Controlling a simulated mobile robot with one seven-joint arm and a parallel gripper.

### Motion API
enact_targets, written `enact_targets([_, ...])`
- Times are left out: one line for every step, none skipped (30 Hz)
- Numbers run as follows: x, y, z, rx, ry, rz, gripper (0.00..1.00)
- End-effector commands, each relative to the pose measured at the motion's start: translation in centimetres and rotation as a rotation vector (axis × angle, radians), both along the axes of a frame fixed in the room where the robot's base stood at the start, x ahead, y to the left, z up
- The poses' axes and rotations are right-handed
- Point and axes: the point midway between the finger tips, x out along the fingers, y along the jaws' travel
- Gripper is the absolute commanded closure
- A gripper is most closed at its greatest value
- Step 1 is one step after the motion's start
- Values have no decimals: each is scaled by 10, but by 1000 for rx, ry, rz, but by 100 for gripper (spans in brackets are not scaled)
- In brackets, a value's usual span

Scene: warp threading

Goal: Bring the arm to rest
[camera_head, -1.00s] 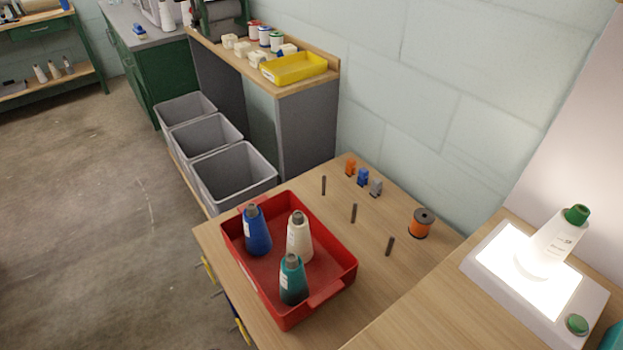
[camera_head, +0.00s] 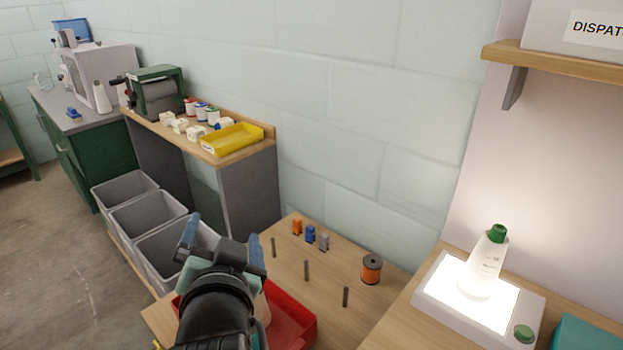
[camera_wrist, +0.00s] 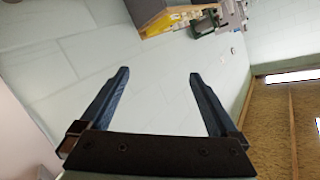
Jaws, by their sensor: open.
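My gripper (camera_head: 221,246) is in the lower middle of the head view, raised in front of the red tray (camera_head: 297,318) and hiding most of it and the cones in it. In the wrist view my gripper (camera_wrist: 158,75) has its two fingers wide apart with nothing between them. The wrist view is tilted and looks towards the pale block wall (camera_wrist: 60,75) and the far side of the room.
On the wooden table are three dark pegs (camera_head: 306,270), small orange, blue and grey clips (camera_head: 310,234) and an orange spool (camera_head: 371,268). A white bottle (camera_head: 484,265) stands on a lit panel (camera_head: 440,290) at right. Grey bins (camera_head: 150,215) stand left; a shelf (camera_head: 560,62) juts out upper right.

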Motion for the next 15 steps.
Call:
enact_targets([2, -14, 41, -23, -118, -15, 4])
enact_targets([2, -21, 63, -41, -184, -23, 4])
enact_targets([-1, -31, 92, -68, -272, -38, 4])
enact_targets([-4, -39, 114, -89, -339, -52, 4])
enact_targets([-8, -47, 135, -111, -405, -68, 4])
enact_targets([-16, -57, 163, -141, -490, -90, 4])
enact_targets([-23, -65, 184, -165, -556, -110, 4])
enact_targets([-31, -73, 204, -191, -619, -132, 4])
enact_targets([-44, -83, 230, -226, -705, -163, 4])
enact_targets([-55, -91, 249, -252, -769, -189, 4])
enact_targets([-67, -99, 267, -279, -831, -218, 4])
enact_targets([-85, -108, 291, -316, -914, -260, 4])
enact_targets([-100, -115, 307, -345, -976, -292, 4])
enact_targets([-115, -122, 323, -374, -1036, -327, 4])
enact_targets([-137, -130, 343, -415, -1116, -379, 4])
